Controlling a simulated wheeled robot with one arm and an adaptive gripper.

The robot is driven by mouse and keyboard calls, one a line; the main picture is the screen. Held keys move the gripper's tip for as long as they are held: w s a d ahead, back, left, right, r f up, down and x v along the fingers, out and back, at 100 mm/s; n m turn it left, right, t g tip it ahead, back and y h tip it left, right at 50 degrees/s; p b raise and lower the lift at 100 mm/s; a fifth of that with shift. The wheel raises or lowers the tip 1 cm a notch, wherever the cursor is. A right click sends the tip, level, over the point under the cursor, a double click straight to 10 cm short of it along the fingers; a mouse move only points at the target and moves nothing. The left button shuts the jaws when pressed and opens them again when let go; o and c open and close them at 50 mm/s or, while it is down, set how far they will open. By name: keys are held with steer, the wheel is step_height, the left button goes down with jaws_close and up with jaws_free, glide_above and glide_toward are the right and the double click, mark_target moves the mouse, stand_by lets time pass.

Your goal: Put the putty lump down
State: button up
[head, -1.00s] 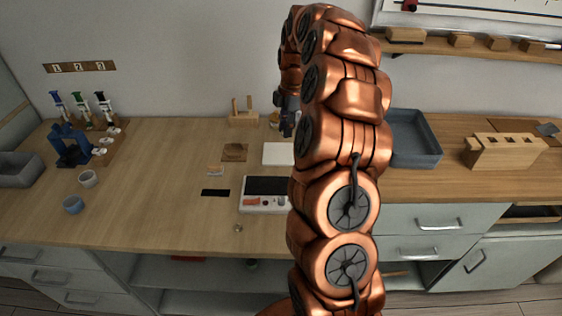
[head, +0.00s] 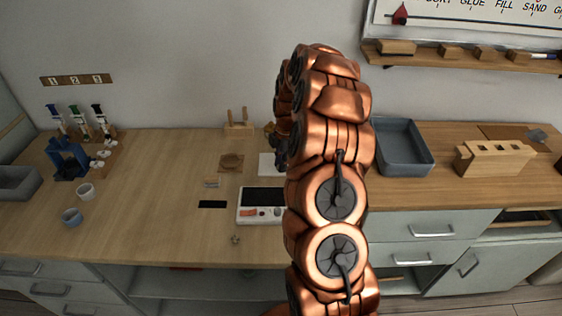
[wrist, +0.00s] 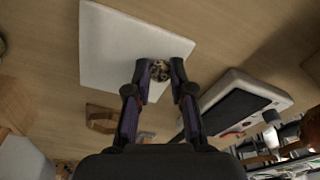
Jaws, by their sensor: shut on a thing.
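My gripper (wrist: 160,68) is shut on a small, dark, mottled lump, the putty lump (wrist: 160,74), held between its fingertips in the wrist view. Behind it lies a white square board (wrist: 120,45), and the lump shows against its near right part. Whether the lump touches the board cannot be told. In the head view the white board (head: 267,163) is partly covered by my arm. My gripper (head: 279,152) shows there only in part beside the board, and the lump is hidden.
A white device with a black panel (head: 263,196) stands just in front of the board; it also shows in the wrist view (wrist: 240,103). A brown mat (head: 231,162) lies left of the board. A grey tray (head: 404,168) stands at right.

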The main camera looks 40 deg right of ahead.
steer(key=shift+f, duration=0.15)
steer(key=o, duration=0.8)
steer(key=shift+c, duration=0.2)
